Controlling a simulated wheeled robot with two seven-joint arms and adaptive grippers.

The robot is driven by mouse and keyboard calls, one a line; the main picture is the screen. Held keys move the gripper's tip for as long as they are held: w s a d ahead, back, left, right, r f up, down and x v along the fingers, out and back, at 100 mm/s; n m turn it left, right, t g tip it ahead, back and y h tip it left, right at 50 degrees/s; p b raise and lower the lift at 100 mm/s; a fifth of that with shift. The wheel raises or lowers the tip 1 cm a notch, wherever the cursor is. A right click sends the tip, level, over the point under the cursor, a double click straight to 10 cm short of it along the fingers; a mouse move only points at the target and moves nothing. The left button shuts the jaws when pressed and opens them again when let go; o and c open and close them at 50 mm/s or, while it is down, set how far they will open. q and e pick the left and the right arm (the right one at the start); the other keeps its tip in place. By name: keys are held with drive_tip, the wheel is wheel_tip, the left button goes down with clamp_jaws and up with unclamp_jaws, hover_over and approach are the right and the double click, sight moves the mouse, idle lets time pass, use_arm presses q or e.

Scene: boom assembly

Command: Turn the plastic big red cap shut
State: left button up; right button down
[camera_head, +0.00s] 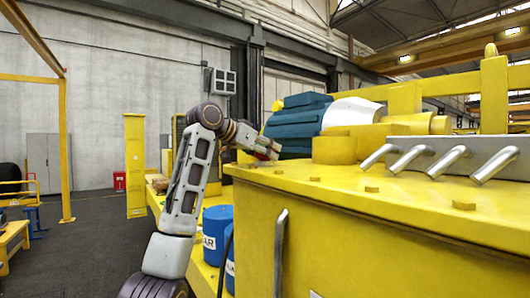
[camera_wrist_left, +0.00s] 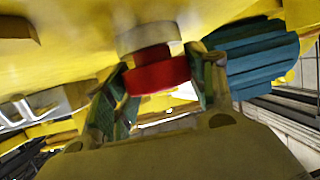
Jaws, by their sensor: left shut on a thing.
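The big red cap (camera_wrist_left: 160,76) shows in the left wrist view, between the two green-lined fingers of my left gripper (camera_wrist_left: 158,68). The fingers touch it from both sides and are shut on it. The cap sits against a pale round neck (camera_wrist_left: 148,37) on the yellow machine surface. In the head view my left gripper (camera_head: 266,148) reaches the left edge of the yellow machine top, and only a sliver of red shows there. How far the cap is turned cannot be told. My right gripper is not in view.
The yellow machine (camera_head: 340,235) fills the right side. A teal motor (camera_head: 297,115) stands close behind my left gripper. Bent metal pipes (camera_head: 425,158) rise from the machine top. Blue containers (camera_head: 216,222) stand beside my left arm. Open floor lies at the left.

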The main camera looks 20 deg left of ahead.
use_arm(q)
drive_tip(key=shift+r+m+g+h, duration=0.15)
drive_tip(key=shift+m+g+h, duration=1.55)
drive_tip(key=shift+m+h, duration=0.45)
drive_tip(key=shift+m+g+h, duration=0.95)
drive_tip(key=shift+m+g, duration=1.4)
drive_tip(key=shift+g, duration=0.05)
drive_tip(key=o, duration=0.9)
drive_tip(key=shift+o, duration=0.3)
drive_tip(key=shift+f+n+t+y, duration=0.1)
drive_tip(key=shift+n+t+y, duration=0.65)
drive_tip(key=shift+n+t, duration=0.65)
drive_tip(key=shift+f+n+t+y, duration=0.1)
drive_tip(key=shift+n+t+y, duration=0.65)
drive_tip(key=shift+n+t, duration=0.6)
drive_tip(key=shift+n+t+y, duration=0.5)
drive_tip(key=shift+n+t, duration=0.05)
